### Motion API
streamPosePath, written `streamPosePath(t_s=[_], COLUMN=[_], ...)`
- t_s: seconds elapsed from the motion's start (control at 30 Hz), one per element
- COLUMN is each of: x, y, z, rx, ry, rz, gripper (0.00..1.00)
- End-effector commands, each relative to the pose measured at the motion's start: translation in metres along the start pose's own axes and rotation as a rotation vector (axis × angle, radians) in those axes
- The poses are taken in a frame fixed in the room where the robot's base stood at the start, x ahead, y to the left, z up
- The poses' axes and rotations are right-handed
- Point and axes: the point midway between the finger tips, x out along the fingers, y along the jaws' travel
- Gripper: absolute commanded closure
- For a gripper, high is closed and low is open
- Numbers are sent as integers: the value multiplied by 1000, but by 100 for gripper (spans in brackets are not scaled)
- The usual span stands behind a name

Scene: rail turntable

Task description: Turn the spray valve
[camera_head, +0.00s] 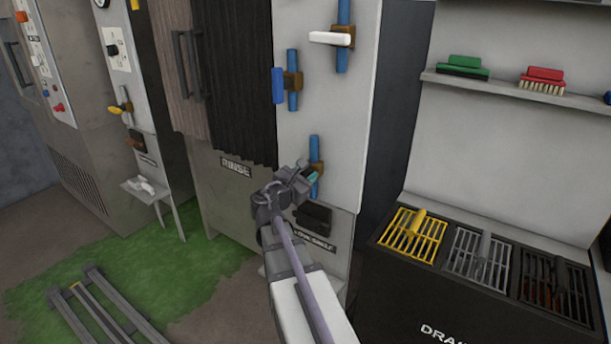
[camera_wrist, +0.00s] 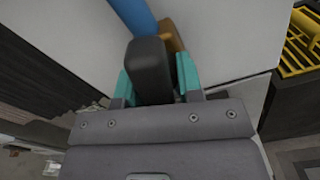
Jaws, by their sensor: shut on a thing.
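My gripper (camera_head: 306,178) is at the lowest of three valves on the pale panel beside the rinse cabinet. In the wrist view its teal fingertips (camera_wrist: 157,80) are shut on a dark grey valve handle (camera_wrist: 149,62), one on each side. Behind the handle are a brown valve body (camera_head: 317,168) and a blue pipe (camera_head: 314,145). My gripper hides most of the handle in the head view. Above it are a valve with a blue handle (camera_head: 278,86) and one with a white handle (camera_head: 330,39). No label naming the spray valve is readable.
A dark box (camera_head: 314,215) sits just below my gripper, above a small label plate. A dark curtain (camera_head: 240,70) hangs to the left. A drain counter (camera_head: 450,300) with coloured grates stands at the right. A shelf (camera_head: 510,90) holds brushes. Rails (camera_head: 95,300) lie on the floor.

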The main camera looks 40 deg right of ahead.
Motion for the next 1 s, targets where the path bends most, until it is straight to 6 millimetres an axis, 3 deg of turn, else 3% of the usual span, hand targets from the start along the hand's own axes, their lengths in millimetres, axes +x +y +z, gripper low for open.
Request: streamPosePath(t_s=[0.4, 1.0], x=[0, 0], y=[0, 0], z=[0, 0], rx=[-262, -325], ry=[-1, -1], rz=[0, 0], gripper=[90, 90])
